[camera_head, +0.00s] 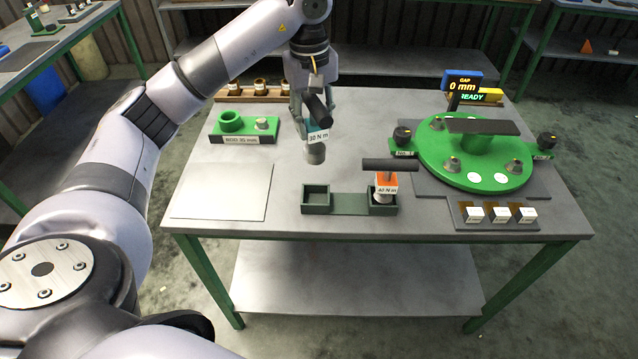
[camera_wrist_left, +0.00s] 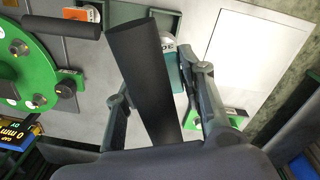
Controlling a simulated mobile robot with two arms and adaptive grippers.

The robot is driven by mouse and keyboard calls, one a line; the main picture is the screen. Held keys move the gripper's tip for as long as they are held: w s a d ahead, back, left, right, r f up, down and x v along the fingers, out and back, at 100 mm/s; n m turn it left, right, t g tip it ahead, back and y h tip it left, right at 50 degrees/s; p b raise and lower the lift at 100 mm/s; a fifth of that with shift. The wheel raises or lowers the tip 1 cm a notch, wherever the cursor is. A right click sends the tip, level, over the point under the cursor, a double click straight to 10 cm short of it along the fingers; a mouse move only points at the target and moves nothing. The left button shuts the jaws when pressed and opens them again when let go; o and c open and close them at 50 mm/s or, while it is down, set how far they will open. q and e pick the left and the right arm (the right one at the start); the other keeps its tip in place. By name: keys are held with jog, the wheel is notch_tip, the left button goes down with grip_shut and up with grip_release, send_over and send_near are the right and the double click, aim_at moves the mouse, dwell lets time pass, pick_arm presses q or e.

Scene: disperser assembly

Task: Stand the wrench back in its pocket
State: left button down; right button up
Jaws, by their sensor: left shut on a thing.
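The teal wrench labelled 30 N m (camera_head: 318,137) has a black T-handle and a grey lower end. My left gripper (camera_head: 312,112) is shut on it and holds it roughly upright, above and behind the green two-pocket holder (camera_head: 350,204). In the left wrist view the black handle (camera_wrist_left: 145,75) lies between the fingers of my left gripper (camera_wrist_left: 158,95) and hides part of the teal body. The left pocket of the holder is empty. An orange wrench labelled 40 N m (camera_head: 386,182) stands in the right pocket. My right gripper is not in view.
A green turntable (camera_head: 440,165) with several cones and a dark bar stands at the right. A small rack with white blocks (camera_head: 500,214) is in front of it. A pale mat (camera_head: 222,190) lies bare at the left. A green block (camera_head: 243,138) stands behind the mat.

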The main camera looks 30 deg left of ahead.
aim_at(315, 150)
pick_arm(q)
notch_tip(315, 150, down, 4)
jog(key=shift+f+p, duration=0.25)
jog(key=shift+p, duration=0.25)
notch_tip(315, 150, down, 6)
jog(key=shift+d+p, duration=0.1)
jog(key=shift+p, duration=0.4)
notch_tip(315, 150, down, 4)
jog(key=shift+f+p, duration=0.25)
jog(key=shift+p, duration=0.1)
jog(key=c, duration=1.5)
grip_release()
jog(key=shift+f, duration=0.1)
jog(key=o, duration=0.4)
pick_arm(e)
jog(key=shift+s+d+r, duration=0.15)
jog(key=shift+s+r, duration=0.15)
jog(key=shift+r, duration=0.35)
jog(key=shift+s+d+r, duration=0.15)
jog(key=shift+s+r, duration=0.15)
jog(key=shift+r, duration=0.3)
pick_arm(q)
jog(key=shift+o, duration=0.2)
